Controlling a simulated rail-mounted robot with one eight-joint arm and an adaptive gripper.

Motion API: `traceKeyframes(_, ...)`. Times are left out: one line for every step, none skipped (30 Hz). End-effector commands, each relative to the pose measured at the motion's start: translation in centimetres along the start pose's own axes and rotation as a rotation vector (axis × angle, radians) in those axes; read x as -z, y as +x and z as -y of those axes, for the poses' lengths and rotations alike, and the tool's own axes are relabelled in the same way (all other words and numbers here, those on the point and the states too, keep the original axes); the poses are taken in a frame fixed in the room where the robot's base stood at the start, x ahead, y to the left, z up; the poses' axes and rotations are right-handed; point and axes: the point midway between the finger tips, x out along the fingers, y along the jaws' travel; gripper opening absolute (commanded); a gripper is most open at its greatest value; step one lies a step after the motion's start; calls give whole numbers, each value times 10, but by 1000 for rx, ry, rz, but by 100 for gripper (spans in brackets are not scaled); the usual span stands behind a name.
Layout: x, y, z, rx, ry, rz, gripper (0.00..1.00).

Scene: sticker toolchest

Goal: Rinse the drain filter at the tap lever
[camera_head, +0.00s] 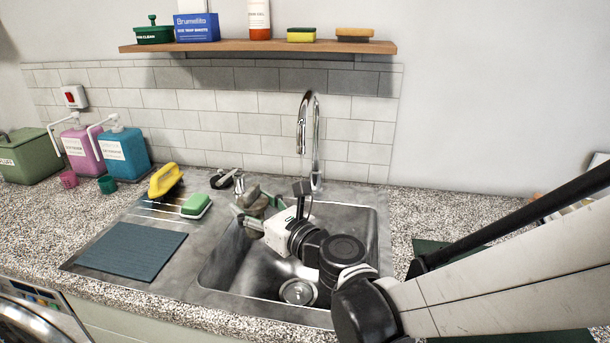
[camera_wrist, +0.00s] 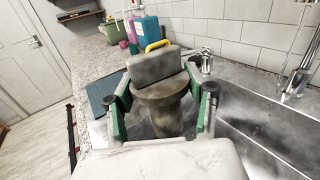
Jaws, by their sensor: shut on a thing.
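The drain filter (camera_wrist: 160,105) is a grey-brown, dirty-looking piece with a flat block top, a round flange and a narrower body below. My gripper (camera_wrist: 167,93) is shut on it, with a green-lined finger on each side. In the head view the filter (camera_head: 256,204) is held by my gripper (camera_head: 254,212) at the back left of the sink basin, apart from the spout. A small chrome fitting that looks like the tap lever (camera_wrist: 206,60) stands behind the filter. It also shows in the head view (camera_head: 240,184). The tall chrome tap (camera_head: 312,140) stands behind the basin.
The sink basin (camera_head: 228,268) has a round drain (camera_head: 298,291). Left of it lie a blue-grey mat (camera_head: 132,252), a green sponge (camera_head: 196,205) and a yellow-handled brush (camera_head: 165,180). Pink (camera_head: 83,152) and blue (camera_head: 124,153) dispensers stand farther left. A shelf (camera_head: 260,46) hangs above.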

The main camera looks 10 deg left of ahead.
Motion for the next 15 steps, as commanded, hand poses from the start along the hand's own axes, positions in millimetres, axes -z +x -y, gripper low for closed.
traceKeyframes(0, 2, -5, -11, 0, 0, 21)
traceKeyframes(1, 2, -6, -15, 0, 0, 21)
traceKeyframes(1, 3, -7, -18, 0, 0, 21)
traceKeyframes(2, 3, -6, -20, 0, 0, 21)
traceKeyframes(2, 3, -6, -20, 0, 0, 21)
traceKeyframes(2, 3, -4, -20, 0, 0, 21)
traceKeyframes(2, 3, -2, -20, 0, 0, 21)
traceKeyframes(3, 3, 0, -19, 0, 0, 21)
traceKeyframes(4, 3, 3, -18, 0, 0, 21)
traceKeyframes(4, 3, 6, -18, 0, 0, 21)
traceKeyframes(4, 3, 9, -17, 0, 0, 21)
traceKeyframes(5, 3, 12, -17, 0, 0, 21)
traceKeyframes(6, 3, 14, -18, 0, 0, 21)
traceKeyframes(6, 3, 17, -18, 0, 0, 21)
traceKeyframes(7, 3, 21, -17, 0, 0, 21)
